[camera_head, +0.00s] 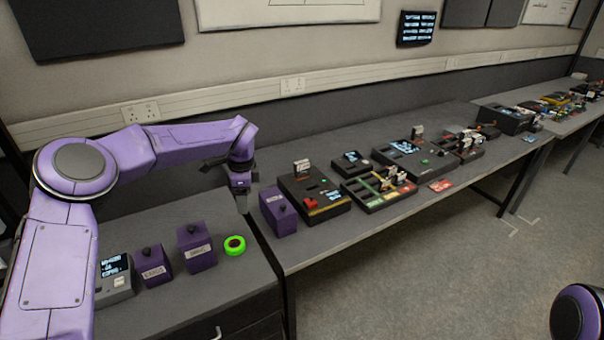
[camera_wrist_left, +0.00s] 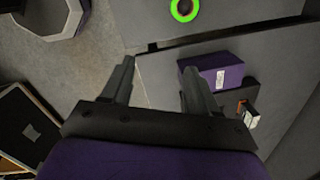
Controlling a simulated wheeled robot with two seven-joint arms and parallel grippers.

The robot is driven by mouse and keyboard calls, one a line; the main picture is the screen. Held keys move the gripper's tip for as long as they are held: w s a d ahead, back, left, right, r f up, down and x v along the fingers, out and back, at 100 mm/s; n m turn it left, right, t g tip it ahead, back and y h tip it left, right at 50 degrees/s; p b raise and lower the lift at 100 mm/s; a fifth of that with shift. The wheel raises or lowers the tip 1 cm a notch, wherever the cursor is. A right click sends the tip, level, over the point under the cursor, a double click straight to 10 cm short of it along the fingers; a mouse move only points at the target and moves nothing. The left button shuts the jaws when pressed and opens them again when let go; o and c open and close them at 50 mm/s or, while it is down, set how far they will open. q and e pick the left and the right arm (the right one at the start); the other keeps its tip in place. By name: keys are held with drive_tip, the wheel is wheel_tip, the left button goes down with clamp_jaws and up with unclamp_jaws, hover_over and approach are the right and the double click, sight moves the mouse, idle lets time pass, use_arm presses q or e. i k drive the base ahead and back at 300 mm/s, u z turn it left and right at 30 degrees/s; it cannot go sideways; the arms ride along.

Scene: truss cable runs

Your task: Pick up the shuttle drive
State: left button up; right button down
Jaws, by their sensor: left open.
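I cannot tell for sure which object is the shuttle drive. The right one stands at the near end of the long bench, and a purple box shows in the left wrist view (camera_wrist_left: 213,75). My left gripper (camera_head: 241,203) points down above the benches, between the middle and right boxes. In the wrist view its two fingers (camera_wrist_left: 157,85) are spread with nothing between them. My right gripper is out of view.
A bright green ring (camera_head: 234,245) lies on the near bench (camera_head: 215,285). A grey device with a screen (camera_head: 114,278) stands at its left. Black panels such as one with a red part (camera_head: 313,198) line the long bench. The floor (camera_head: 430,270) is open.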

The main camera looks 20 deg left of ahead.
sight(301, 168)
drive_tip(key=i, duration=1.5)
